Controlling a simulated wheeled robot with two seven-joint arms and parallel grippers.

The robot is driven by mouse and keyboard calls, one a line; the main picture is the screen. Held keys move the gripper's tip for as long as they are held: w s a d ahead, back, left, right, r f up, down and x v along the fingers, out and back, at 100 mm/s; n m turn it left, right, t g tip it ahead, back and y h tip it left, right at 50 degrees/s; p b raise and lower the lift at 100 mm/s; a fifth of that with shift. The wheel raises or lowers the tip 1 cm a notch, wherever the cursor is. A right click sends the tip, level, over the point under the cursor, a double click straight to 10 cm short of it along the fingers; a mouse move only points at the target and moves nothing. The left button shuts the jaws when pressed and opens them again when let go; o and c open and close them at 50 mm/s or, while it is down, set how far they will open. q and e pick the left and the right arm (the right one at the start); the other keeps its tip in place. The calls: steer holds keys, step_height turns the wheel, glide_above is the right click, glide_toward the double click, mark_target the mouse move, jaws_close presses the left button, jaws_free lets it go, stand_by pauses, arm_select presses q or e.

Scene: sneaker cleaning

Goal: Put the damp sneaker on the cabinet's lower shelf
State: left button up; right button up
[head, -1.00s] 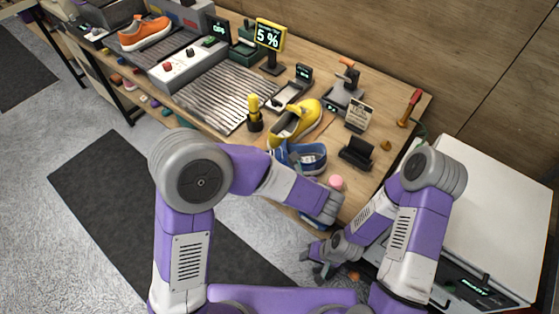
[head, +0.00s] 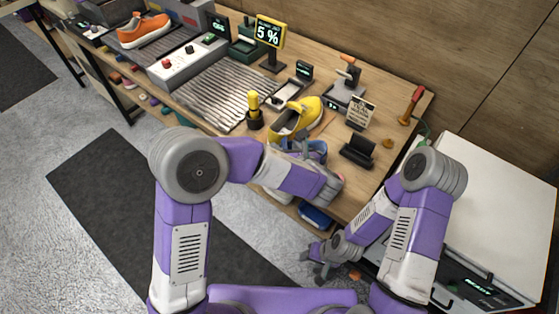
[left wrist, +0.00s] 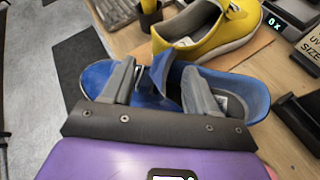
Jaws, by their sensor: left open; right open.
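A blue sneaker (head: 316,150) sits at the table's front edge, partly hidden by my left arm; it fills the middle of the left wrist view (left wrist: 245,92). My left gripper (head: 298,140) is open above it. In the left wrist view its two fingers (left wrist: 160,85) stand apart over the shoe's upper, around the tongue and strap; I cannot tell if they touch it. A yellow sneaker (head: 290,122) lies just behind. My right gripper (head: 318,262) is open, low in front of the table. A white cabinet (head: 490,195) with a lit panel stands at right; its inside is not visible.
The wooden table (head: 385,95) holds a yellow-handled brush (head: 254,112), a ribbed drain rack (head: 215,95), a 5 % sign (head: 269,33), a small black stand (head: 357,151) and an orange sneaker (head: 143,31) at far left.

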arm_select(q)
jaws_close()
steer(key=shift+s+d, duration=0.1)
stand_by(1.2)
